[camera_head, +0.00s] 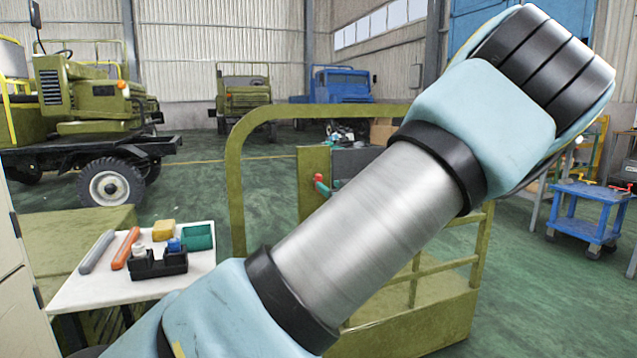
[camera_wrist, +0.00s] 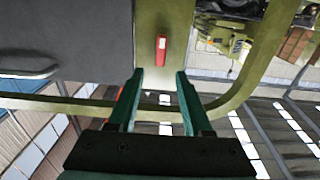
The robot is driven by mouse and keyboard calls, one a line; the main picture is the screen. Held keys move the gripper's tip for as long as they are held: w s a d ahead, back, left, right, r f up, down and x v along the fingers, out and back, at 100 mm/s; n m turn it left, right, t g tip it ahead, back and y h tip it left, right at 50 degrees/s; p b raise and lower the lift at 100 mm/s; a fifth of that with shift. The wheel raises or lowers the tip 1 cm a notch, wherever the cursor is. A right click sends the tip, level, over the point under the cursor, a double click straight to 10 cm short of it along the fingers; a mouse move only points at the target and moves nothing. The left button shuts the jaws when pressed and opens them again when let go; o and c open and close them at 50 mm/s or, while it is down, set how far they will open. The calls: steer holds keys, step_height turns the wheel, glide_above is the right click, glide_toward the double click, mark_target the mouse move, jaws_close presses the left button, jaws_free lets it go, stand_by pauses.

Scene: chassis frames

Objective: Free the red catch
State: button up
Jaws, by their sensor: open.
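The red catch (camera_wrist: 161,48) is a short upright red piece on an olive post or panel edge in the wrist view. My gripper (camera_wrist: 159,72) has two green fingers, apart and empty. Their tips point toward the catch, which shows between and just beyond them without visible contact. In the head view a small red piece (camera_head: 319,178) shows on the olive panel (camera_head: 313,205), with a teal bit beside it; I cannot tell whether that bit is my fingertip. My arm hides most of the rest there.
An olive rail frame (camera_head: 236,185) surrounds the panel. A white-topped table (camera_head: 92,293) at left holds a black holder (camera_head: 158,264), a green bin (camera_head: 198,237) and tools. A blue cart (camera_head: 587,212) stands at right. Green floor is open behind.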

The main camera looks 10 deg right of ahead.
steer(key=w, duration=0.5)
steer(key=w+a, duration=0.1)
steer(key=w, duration=0.2)
steer(key=shift+w+a+f, duration=0.1)
steer(key=shift+w, duration=0.25)
steer(key=shift+c, duration=0.2)
jaws_close()
